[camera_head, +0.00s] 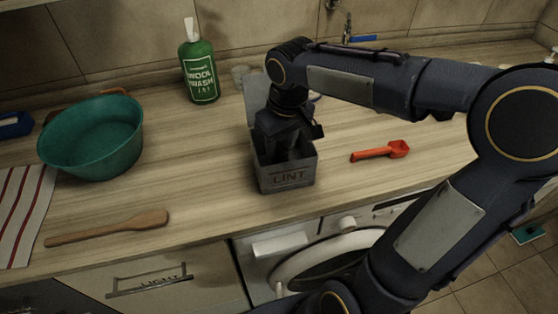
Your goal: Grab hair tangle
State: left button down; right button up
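A grey box marked LINT (287,177) stands on the wooden counter with its lid raised at the back. My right arm reaches over from the right, and my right gripper (290,148) points down into the box's open top. Its fingertips are partly hidden by the box's front wall, so I cannot tell whether it is open or shut. No hair tangle can be made out; the inside of the box is mostly hidden. My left gripper is not in view.
A green basin (92,140), a wooden spatula (108,228) and a striped cloth (22,215) lie to the left. A green wool wash bottle (199,72) stands behind. A red scoop (380,152) lies right of the box. A washing machine (325,262) is below the counter edge.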

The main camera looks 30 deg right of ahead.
jog(key=shift+w+f, duration=0.1)
jog(key=shift+f, duration=0.7)
grip_shut()
